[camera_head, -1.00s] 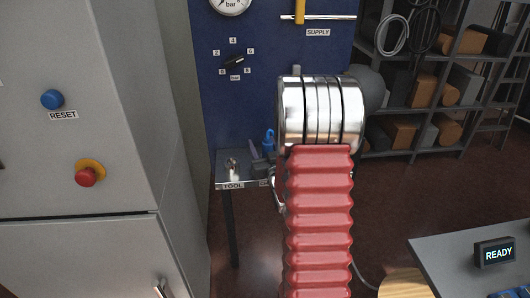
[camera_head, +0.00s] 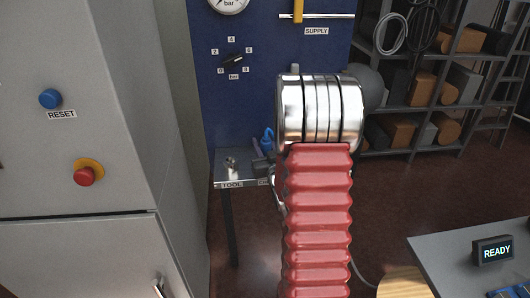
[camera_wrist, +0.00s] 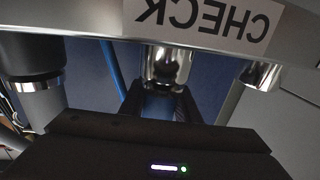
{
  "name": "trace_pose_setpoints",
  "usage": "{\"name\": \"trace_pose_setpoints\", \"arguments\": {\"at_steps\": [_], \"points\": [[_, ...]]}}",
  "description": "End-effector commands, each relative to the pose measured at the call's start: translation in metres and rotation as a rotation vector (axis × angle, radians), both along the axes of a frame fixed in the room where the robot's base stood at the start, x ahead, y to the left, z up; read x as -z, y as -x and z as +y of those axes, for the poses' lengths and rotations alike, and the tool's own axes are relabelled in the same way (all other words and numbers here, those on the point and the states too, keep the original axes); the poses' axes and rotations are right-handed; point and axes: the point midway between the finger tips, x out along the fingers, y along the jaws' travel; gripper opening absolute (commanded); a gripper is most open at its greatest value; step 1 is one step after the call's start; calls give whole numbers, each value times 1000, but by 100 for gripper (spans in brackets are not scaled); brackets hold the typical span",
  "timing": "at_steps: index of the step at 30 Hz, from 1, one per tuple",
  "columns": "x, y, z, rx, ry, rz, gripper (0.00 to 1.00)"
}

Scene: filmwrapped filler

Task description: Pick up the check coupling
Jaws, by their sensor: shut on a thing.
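The check coupling (camera_wrist: 167,66) is a shiny silver cylinder with a dark part low on it, in the middle of the wrist view. It is just by the metal edge (camera_wrist: 85,35) that carries the CHECK label (camera_wrist: 205,20), which reads upside down. My gripper (camera_wrist: 161,94) has its dark fingers closed on the coupling. I cannot tell whether the coupling still touches its stand. In the head view, my red ribbed arm and its chrome rings hide the coupling and most of my gripper.
A second silver part (camera_wrist: 261,75) and a dark one with a silver band (camera_wrist: 38,80) flank the coupling. The small TOOL stand (camera_head: 229,180) holds a small metal piece (camera_head: 232,163). The grey cabinet (camera_head: 60,150) is at left, a READY display (camera_head: 493,251) at right.

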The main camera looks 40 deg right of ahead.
Motion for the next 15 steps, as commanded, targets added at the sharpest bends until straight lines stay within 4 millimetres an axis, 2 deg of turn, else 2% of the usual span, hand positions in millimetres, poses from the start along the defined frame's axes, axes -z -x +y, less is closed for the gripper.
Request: {"name": "trace_pose_setpoints", "arguments": {"at_steps": [3,15], "points": [[0,0,0,0,0,-1,3],[-8,0,-1,1,2,-1,3]]}}
